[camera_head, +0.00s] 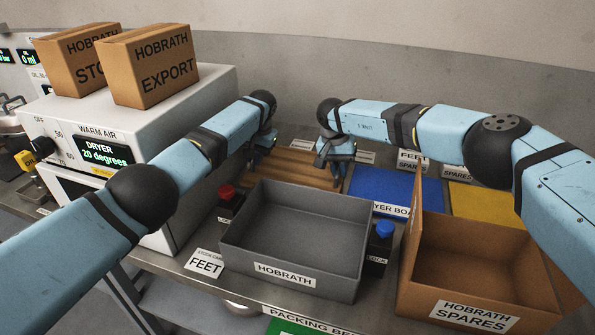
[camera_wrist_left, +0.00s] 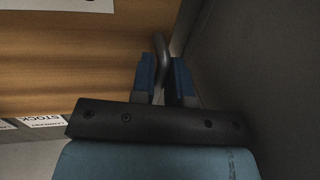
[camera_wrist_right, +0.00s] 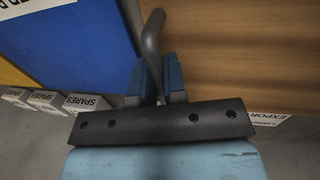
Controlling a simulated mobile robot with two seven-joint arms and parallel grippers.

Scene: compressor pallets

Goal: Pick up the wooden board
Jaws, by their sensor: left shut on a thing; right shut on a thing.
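The wooden board (camera_head: 298,172) is brown with a striped grain and shows behind the grey tray, between my two grippers. It also fills much of the left wrist view (camera_wrist_left: 70,60) and the right wrist view (camera_wrist_right: 225,50). My left gripper (camera_wrist_left: 166,75) is shut on a dark curved handle (camera_wrist_left: 161,48) at the board's left end. My right gripper (camera_wrist_right: 159,78) is shut on a similar handle (camera_wrist_right: 151,35) at its right end. In the head view my left fingertips are mostly hidden. I cannot tell whether the board touches the bench.
A grey HOBRATH tray (camera_head: 300,235) stands in front of the board, with a red-capped bottle (camera_head: 228,203) and a blue-capped bottle (camera_head: 379,245) beside it. A blue mat (camera_head: 392,188) lies right of the board. The dryer (camera_head: 185,105) stands left; an open spares carton (camera_head: 480,270) stands front right.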

